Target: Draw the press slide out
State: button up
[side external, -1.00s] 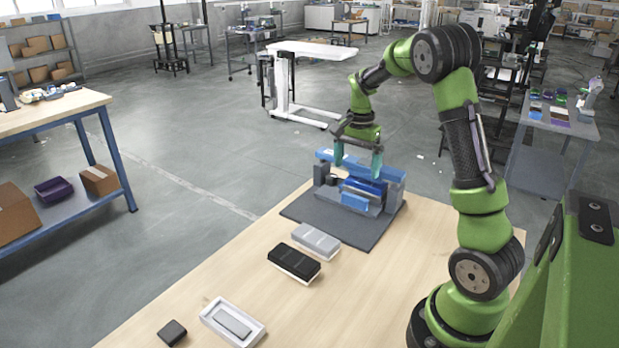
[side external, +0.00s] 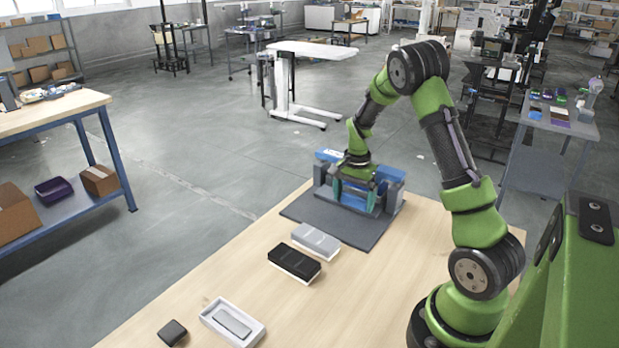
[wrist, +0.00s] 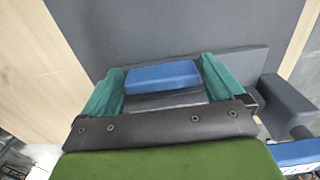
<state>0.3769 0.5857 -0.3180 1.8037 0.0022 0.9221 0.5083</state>
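The press (side external: 393,190) stands on a dark grey base plate (side external: 318,216) on the table, a grey frame with blue parts. Its slide carries a blue block, the handle (wrist: 162,76), which shows in the wrist view between my fingers. My gripper (side external: 354,202) is lowered in front of the press, and it also shows in the wrist view (wrist: 160,90). Its teal fingers stand apart, one at each end of the blue block. The left finger looks very close to the block; I cannot tell whether either one touches it. The slide's body is mostly hidden by my gripper.
A grey block on a white base (side external: 316,241) and a black block on a white base (side external: 294,263) lie in front of the plate. A white tray with a grey piece (side external: 246,336) and a small dark block (side external: 172,332) are nearer. The plate's front is clear.

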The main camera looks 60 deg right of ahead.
jog(key=c, duration=1.1)
jog(key=shift+o, duration=0.2)
send_over(333, 232)
jog(key=o, duration=1.2)
jog(key=shift+r, duration=0.1)
notch_tip(333, 232, up, 17)
jog(key=shift+f, duration=0.1)
